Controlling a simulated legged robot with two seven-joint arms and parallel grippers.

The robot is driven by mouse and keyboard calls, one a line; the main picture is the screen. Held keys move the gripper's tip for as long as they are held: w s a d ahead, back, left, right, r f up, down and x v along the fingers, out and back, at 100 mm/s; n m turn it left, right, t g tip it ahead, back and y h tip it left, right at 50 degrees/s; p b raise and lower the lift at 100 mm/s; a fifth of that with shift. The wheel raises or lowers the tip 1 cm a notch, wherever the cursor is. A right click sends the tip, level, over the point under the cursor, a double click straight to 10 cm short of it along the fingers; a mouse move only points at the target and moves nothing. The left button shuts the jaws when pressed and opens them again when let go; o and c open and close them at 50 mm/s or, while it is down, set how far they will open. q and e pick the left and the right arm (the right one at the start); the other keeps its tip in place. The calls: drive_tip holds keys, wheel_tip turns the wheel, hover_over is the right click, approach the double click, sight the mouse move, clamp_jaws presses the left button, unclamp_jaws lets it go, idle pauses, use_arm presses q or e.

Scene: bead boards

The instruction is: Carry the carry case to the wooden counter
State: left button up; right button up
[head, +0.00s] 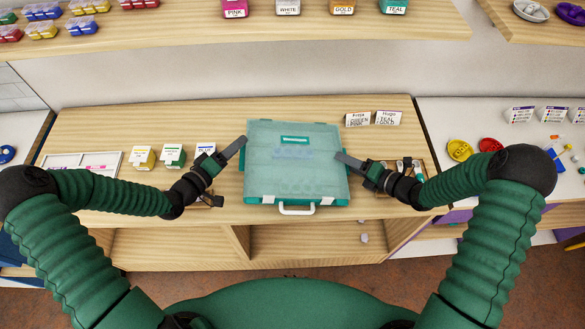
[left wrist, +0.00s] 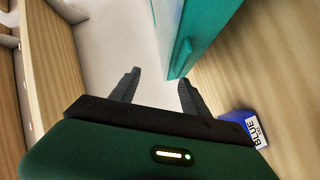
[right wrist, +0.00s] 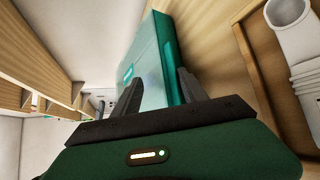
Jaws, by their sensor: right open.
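The carry case (head: 297,165) is a flat teal box with a pale translucent lid and a white handle (head: 297,210) at its front. It lies flat over the wooden counter (head: 90,125), its handle near the front edge. My left gripper (head: 238,146) is at the case's left side; the case also shows in the left wrist view (left wrist: 205,30), beyond the parted fingers (left wrist: 158,85). My right gripper (head: 343,158) is at its right side, fingers apart. In the right wrist view the case (right wrist: 150,65) shows between and behind the fingers (right wrist: 160,82). Contact is unclear.
Yellow, green and blue labelled boxes (head: 172,156) and a white tray (head: 82,162) stand left of the case. A compartmented wooden tray (head: 415,172) is close to my right gripper. Two name cards (head: 372,118) stand behind. A shelf (head: 200,32) runs above.

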drive_tip(key=shift+s, duration=0.1)
drive_tip(key=shift+d+r, duration=0.1)
drive_tip(key=shift+d, duration=0.05)
use_arm(q)
wheel_tip(320, 180, up, 4)
drive_tip(key=shift+d+f, duration=0.1)
drive_tip(key=shift+f, duration=0.1)
use_arm(e)
drive_tip(key=v, duration=1.1)
drive_tip(key=shift+s+d, duration=0.2)
drive_tip(key=shift+r, duration=0.1)
